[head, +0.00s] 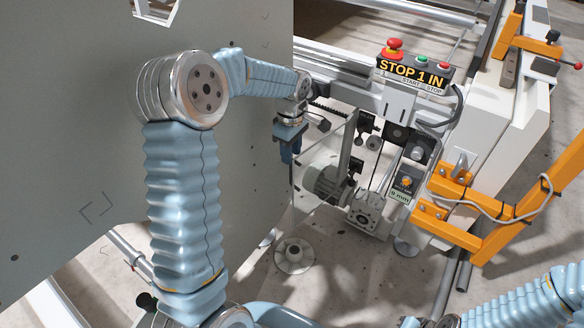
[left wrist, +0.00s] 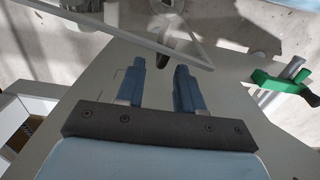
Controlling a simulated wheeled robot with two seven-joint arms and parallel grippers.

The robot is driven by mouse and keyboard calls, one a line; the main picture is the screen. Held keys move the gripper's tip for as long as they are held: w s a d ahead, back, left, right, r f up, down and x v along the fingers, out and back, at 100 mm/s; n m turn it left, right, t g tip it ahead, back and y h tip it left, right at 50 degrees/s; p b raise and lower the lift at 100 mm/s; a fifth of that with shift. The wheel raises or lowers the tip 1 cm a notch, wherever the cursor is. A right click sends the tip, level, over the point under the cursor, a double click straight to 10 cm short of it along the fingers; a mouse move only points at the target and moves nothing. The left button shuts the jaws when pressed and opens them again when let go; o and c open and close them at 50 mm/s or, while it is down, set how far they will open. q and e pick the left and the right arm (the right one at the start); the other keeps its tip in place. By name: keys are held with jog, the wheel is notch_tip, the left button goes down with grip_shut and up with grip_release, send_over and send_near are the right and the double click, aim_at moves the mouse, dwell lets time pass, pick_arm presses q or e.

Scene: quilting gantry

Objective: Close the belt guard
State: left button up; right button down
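The belt guard looks like a thin pale frame around a clear pane (head: 347,145), standing by the belt and motor in the head view. Its pale edge also crosses the top of the left wrist view (left wrist: 125,32). A dark rounded knob (left wrist: 166,66) shows just beyond the gap between my fingertips there; I cannot tell if it touches them. My left gripper (head: 289,156) points down beside the guard in the head view. In the left wrist view its two blue fingers (left wrist: 160,78) are apart with nothing between them. My right gripper is not visible, only its arm at lower right.
A motor (head: 325,183) stands below the guard. A stop-button box (head: 413,75) sits above on the rail. Orange brackets (head: 490,230) stand to the right. A large grey panel (head: 75,130) fills the left. A green clamp (left wrist: 282,82) shows in the left wrist view.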

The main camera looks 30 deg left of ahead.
aim_at(291, 181)
pick_arm(q)
notch_tip(291, 181, down, 7)
dwell(0.3)
jog(key=shift+c, duration=0.3)
grip_shut()
